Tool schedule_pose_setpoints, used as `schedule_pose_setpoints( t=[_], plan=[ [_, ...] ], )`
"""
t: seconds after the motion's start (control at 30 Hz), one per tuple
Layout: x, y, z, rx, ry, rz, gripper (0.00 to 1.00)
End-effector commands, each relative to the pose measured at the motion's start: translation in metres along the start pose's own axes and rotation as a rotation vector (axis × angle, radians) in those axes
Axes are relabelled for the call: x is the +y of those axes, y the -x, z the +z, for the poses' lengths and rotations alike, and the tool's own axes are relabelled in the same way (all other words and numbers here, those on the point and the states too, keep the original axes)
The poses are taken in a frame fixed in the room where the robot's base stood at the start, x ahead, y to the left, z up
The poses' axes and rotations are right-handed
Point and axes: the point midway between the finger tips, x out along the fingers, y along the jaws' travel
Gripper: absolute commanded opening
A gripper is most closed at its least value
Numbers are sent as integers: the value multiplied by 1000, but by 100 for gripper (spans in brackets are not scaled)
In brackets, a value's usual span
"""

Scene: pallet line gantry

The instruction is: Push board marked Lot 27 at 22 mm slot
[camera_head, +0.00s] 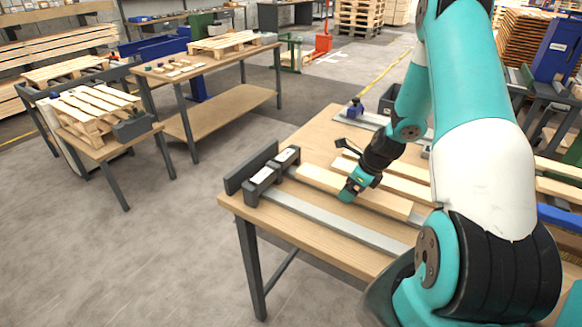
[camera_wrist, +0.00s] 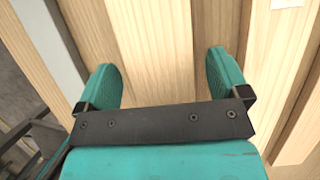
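Several pale wooden boards lie side by side on the bench; the front one (camera_head: 320,183) is under my gripper, with another board (camera_head: 385,180) behind it. My gripper (camera_head: 350,190) is low over the front board, near its left end. In the wrist view my gripper (camera_wrist: 163,78) has its two teal fingers spread wide, with bare board surface (camera_wrist: 150,50) between them and nothing gripped. I cannot tell whether the fingertips touch the wood. A white label (camera_wrist: 287,3) shows at the top edge of the wrist view, cut off and unreadable. No Lot 27 mark or 22 mm slot is legible.
Dark end blocks (camera_head: 262,180) stand at the bench's left end, beside the front metal rail (camera_head: 330,222). A small blue clamp (camera_head: 355,108) sits at the back. Other tables with pallets (camera_head: 95,108) stand at left. Open floor (camera_head: 150,250) lies left of the bench.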

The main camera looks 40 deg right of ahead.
Motion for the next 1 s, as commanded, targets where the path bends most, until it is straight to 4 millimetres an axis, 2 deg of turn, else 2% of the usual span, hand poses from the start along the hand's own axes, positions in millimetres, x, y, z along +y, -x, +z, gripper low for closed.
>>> schedule_pose_setpoints(
  t=[0.17,0.27,0.37,0.8,1.0],
  plan=[
    [-1,3,1,-2,1,-2,93],
    [-1,12,1,-3,0,-3,93],
    [-2,30,1,-4,1,-7,93],
    [-2,139,0,-2,0,-7,93],
    [-1,166,0,-1,-1,-2,93]
  ],
)
